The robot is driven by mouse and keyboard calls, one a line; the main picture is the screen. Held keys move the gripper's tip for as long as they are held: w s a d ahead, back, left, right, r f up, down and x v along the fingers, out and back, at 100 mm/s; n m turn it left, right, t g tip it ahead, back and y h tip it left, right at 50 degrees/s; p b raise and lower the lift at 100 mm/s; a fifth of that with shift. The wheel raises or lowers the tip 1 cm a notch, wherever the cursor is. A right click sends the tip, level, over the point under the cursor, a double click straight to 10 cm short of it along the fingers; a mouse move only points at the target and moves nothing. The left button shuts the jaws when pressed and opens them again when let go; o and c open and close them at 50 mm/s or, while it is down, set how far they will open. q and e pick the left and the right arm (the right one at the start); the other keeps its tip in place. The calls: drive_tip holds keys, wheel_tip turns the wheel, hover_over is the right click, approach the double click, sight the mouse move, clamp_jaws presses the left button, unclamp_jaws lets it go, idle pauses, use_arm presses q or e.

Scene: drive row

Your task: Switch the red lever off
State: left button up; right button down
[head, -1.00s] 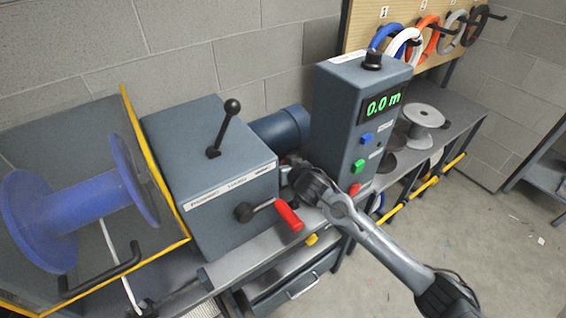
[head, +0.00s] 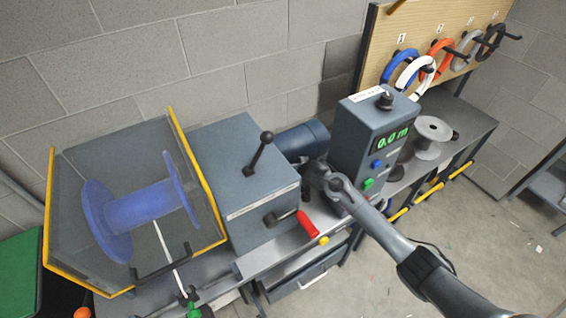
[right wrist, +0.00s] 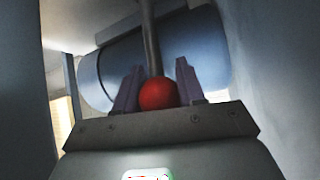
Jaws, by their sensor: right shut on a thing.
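In the right wrist view a red ball knob (right wrist: 158,93) on a grey rod (right wrist: 150,40) sits between the two fingers of my right gripper (right wrist: 158,88), which is shut on it. In the head view my right gripper (head: 312,170) is at the right side of the grey drive box (head: 258,210), below the blue motor (head: 303,140). There the gripper hides the red knob. My left gripper is not in view.
A black-knobbed lever (head: 258,154) stands on the box top, and a red-handled crank (head: 307,224) juts from its front. A grey display post (head: 360,145) stands close right of my gripper. A blue spool (head: 140,212) is at left in a yellow-edged guard (head: 60,275).

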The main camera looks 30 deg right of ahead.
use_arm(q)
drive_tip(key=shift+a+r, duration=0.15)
use_arm(e)
drive_tip(key=shift+w+f, duration=0.2)
drive_tip(key=shift+w, duration=0.45)
drive_tip(key=c, duration=0.7)
unclamp_jaws()
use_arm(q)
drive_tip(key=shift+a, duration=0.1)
use_arm(e)
drive_tip(key=shift+r, duration=0.1)
